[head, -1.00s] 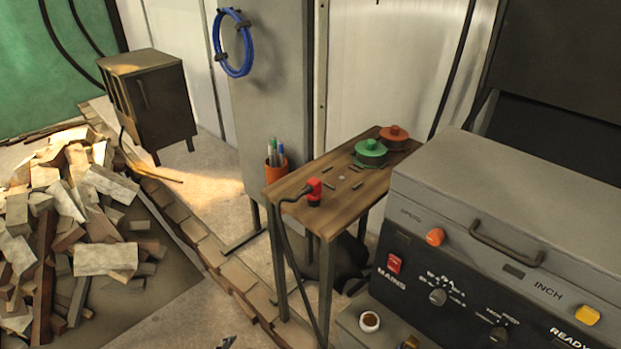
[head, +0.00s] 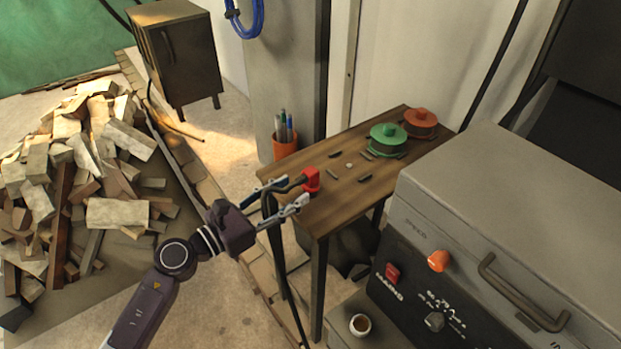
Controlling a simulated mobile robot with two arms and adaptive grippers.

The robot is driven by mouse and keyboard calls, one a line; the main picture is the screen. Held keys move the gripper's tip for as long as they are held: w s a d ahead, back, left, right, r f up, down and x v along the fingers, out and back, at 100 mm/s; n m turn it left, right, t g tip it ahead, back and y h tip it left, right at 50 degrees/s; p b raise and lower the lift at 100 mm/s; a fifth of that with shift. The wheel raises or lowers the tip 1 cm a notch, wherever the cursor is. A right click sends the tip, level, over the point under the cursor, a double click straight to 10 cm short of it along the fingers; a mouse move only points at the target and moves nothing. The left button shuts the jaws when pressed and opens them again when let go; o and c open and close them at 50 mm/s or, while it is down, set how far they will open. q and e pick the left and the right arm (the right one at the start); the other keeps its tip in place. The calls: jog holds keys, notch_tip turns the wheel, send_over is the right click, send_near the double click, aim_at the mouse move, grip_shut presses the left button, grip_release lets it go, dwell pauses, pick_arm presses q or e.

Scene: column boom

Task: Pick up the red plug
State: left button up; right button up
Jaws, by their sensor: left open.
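The red plug (head: 311,180) stands on the near left part of a small wooden table (head: 335,208). A dark cable runs from its left side over the table edge and down towards the floor. My left gripper (head: 294,190) is open, its two light fingers pointing right towards the plug. The fingertips are just left of the plug, with the cable passing between or close by the fingers. Whether the fingertips touch the plug I cannot tell. My right gripper is not in view.
An orange cup of pens (head: 285,146) is behind the table. A grey machine (head: 480,215) stands to the right. A rubble pile (head: 85,190) lies left.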

aim_at(305, 182)
pick_arm(q)
jog(key=x, duration=0.2)
jog(key=p+x, duration=0.1)
jog(key=x, duration=0.1)
jog(key=p+x, duration=0.1)
jog(key=x, duration=0.1)
jog(key=shift+s+r, duration=0.15)
jog(key=shift+r, duration=0.25)
jog(key=shift+w+d+f, duration=0.1)
jog(key=shift+w+d, duration=0.1)
jog(key=shift+d, duration=0.1)
jog(key=shift+c, duration=0.2)
grip_shut()
